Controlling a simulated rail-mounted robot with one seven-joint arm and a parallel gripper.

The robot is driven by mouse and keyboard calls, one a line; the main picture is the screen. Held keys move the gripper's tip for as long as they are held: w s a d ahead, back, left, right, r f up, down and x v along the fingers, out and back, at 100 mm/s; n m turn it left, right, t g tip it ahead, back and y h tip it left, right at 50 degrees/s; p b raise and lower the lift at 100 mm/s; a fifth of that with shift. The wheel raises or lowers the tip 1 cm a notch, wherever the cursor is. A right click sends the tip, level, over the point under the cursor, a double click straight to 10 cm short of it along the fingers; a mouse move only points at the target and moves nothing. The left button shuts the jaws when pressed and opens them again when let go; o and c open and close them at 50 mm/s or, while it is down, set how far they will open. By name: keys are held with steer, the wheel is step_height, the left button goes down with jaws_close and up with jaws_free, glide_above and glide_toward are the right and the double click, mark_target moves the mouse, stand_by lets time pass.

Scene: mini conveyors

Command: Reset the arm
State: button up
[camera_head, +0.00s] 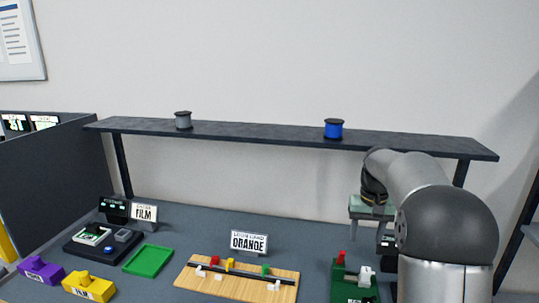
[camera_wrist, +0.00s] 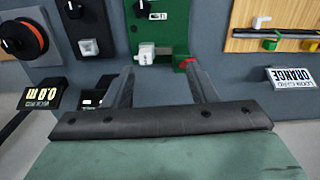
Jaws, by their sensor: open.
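My gripper (camera_wrist: 160,92) shows in the wrist view with its two grey fingers apart and nothing between them. In the head view my arm reaches in from the right, and its end is above the right part of the table, over the green device (camera_head: 352,284). The fingertips are hard to make out in that view. The green device also shows in the wrist view (camera_wrist: 174,18), beyond the fingers, with a white block (camera_wrist: 145,54) and a red part (camera_wrist: 187,63) at its edge.
A green tray (camera_head: 148,260), yellow block (camera_head: 88,287) and purple block (camera_head: 41,270) are at left. A dark shelf (camera_head: 260,133) holding grey (camera_head: 183,120) and blue spools (camera_head: 334,129) spans the back.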

steer(key=s+a+n, duration=0.1)
steer(key=s+a, duration=0.8)
steer(key=s, duration=0.6)
steer(key=s+a+f, duration=0.2)
steer(key=s+f, duration=0.1)
steer(key=s, duration=0.5)
steer(key=s+a+f+n, duration=0.1)
steer(key=s+a+f, duration=0.2)
steer(key=s, duration=0.6)
steer(key=shift+s+n, duration=0.15)
steer(key=shift+n, duration=0.15)
steer(key=shift+c, duration=0.3)
